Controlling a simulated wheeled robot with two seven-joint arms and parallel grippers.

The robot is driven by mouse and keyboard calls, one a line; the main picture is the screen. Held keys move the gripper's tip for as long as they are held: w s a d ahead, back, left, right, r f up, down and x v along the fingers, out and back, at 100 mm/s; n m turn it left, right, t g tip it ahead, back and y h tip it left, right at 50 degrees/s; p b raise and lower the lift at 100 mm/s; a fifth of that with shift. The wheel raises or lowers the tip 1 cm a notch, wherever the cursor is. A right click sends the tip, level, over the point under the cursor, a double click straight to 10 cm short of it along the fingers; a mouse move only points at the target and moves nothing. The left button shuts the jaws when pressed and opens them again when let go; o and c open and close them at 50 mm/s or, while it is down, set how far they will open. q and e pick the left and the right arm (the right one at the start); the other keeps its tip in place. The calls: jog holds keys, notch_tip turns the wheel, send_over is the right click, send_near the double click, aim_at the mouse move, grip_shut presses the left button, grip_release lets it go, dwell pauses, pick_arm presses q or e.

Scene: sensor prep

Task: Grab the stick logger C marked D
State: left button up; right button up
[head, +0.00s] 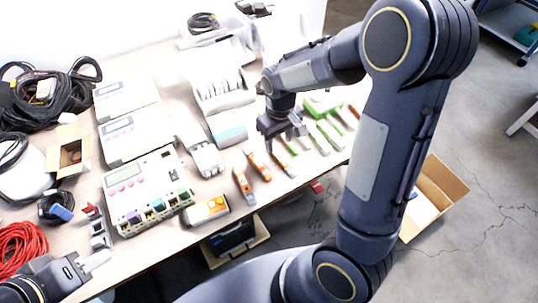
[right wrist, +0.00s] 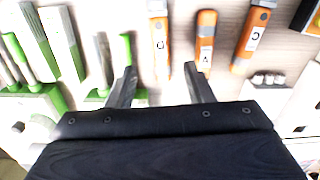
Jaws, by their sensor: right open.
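Three orange-and-grey stick loggers lie on the table.
Green-and-white sticks (head: 318,138) lie right of the orange loggers. A white device (head: 206,158), an orange-and-grey box (head: 206,210) and a multi-slot station (head: 150,203) stand to the left. A cardboard box (head: 440,185) is on the floor beyond the table edge.

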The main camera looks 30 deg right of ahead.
aim_at(278, 155)
notch_tip(278, 155, down, 6)
jog(key=shift+s+f, duration=0.1)
grip_shut()
dwell(0.5)
